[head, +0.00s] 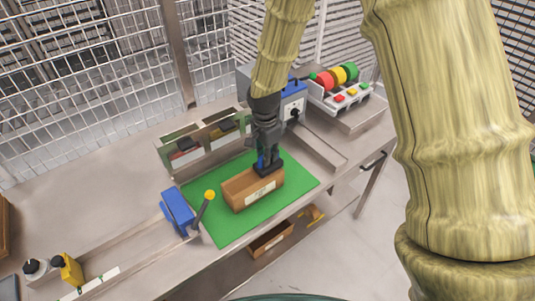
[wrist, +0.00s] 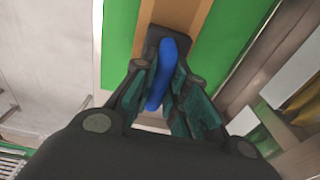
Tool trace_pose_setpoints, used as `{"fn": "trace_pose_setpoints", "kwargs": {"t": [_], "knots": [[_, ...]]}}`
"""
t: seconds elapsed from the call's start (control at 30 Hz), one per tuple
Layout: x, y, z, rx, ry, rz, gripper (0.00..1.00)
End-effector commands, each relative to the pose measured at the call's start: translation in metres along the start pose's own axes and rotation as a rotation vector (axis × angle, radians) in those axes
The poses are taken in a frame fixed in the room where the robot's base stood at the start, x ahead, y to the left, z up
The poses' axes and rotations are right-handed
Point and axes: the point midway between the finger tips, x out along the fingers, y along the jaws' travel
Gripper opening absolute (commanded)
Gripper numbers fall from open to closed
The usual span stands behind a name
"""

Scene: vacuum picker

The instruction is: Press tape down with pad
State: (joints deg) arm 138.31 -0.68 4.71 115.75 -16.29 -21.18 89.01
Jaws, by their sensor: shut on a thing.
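My gripper (head: 266,157) is shut on the blue handle of a dark pad (head: 273,168). In the wrist view the blue handle (wrist: 168,60) runs between the two fingers. The pad sits at the right end of the top of a brown box (head: 238,188); it looks to be touching the top, but a small gap cannot be ruled out. The box has a pale label on its front and lies on a green mat (head: 225,232). A darker brown band (wrist: 176,10) on the box top may be the tape; the pad hides part of it.
A blue tape dispenser (head: 177,209) with a yellow-knobbed lever stands left of the mat. Bins (head: 200,143) and a grey-blue machine (head: 293,103) stand behind. Coloured rolls (head: 340,76) are at the back right. The mat's front left is clear.

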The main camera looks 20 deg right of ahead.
Motion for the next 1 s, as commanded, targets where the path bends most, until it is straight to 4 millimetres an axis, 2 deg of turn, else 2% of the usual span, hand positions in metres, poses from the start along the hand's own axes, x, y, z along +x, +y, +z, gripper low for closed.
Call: {"fn": "trace_pose_setpoints", "kwargs": {"t": [0.37, 1.0], "knots": [[-0.002, 0.0, 0.0, 0.0, 0.0, -0.001, 0.0], [-0.043, -0.001, -0.003, 0.0, 0.0, 0.0, 0.0]]}}
